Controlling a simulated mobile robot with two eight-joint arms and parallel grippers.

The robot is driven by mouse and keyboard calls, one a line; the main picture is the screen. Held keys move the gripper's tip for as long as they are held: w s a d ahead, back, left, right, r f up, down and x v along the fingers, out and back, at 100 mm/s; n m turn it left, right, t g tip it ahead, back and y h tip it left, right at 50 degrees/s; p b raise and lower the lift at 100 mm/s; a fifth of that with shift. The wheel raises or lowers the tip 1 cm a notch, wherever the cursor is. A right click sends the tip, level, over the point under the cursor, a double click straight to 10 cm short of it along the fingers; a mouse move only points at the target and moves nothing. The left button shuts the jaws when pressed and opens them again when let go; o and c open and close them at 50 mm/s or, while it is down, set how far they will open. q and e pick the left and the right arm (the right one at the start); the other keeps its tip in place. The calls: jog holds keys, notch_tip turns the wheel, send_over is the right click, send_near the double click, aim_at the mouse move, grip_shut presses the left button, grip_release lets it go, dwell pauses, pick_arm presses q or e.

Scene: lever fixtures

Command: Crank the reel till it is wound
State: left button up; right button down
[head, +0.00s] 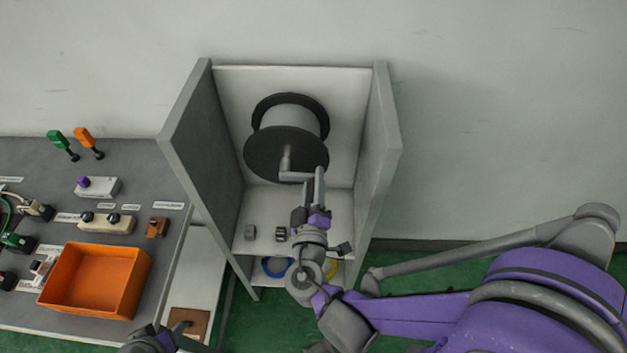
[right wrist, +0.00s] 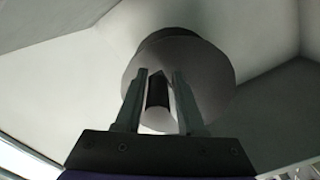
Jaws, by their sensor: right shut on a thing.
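The reel (head: 292,125) is a drum with dark round flanges, mounted in a grey open-fronted cabinet (head: 180,120). Its crank (head: 286,160) is a light grey arm on the front flange, with the handle at the right end. My right gripper (head: 314,185) reaches up in front of the flange and is shut on the crank handle. In the right wrist view the handle (right wrist: 158,103) stands between the two fingers, with the flange (right wrist: 200,75) behind it. Only part of my left arm shows at the bottom edge of the head view; its gripper fingers cannot be made out.
The cabinet's side walls stand close on both sides of my right gripper. Small grey blocks (head: 250,232) lie on the shelf below the reel, with a blue ring (head: 268,272) lower down. A bench at left holds an orange bin (head: 72,306) and several devices.

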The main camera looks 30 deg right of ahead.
notch_tip(320, 180, down, 2)
jog(key=m+b, duration=0.1)
jog(key=m, duration=0.2)
jog(key=shift+a+b, duration=0.15)
jog(key=shift+b, duration=0.2)
jog(key=shift+w+a+f+m+b, duration=0.2)
jog(key=shift+f+m+b, duration=0.15)
jog(key=shift+m, duration=0.45)
jog(key=shift+w+a+f+m+b, duration=0.15)
jog(key=shift+f+m+b, duration=0.2)
jog(key=shift+m, duration=0.45)
jog(key=c, duration=0.7)
grip_release()
jog(key=shift+s, duration=0.1)
jog(key=v, duration=1)
jog(key=shift+s+a, duration=0.15)
jog(key=shift+s, duration=0.2)
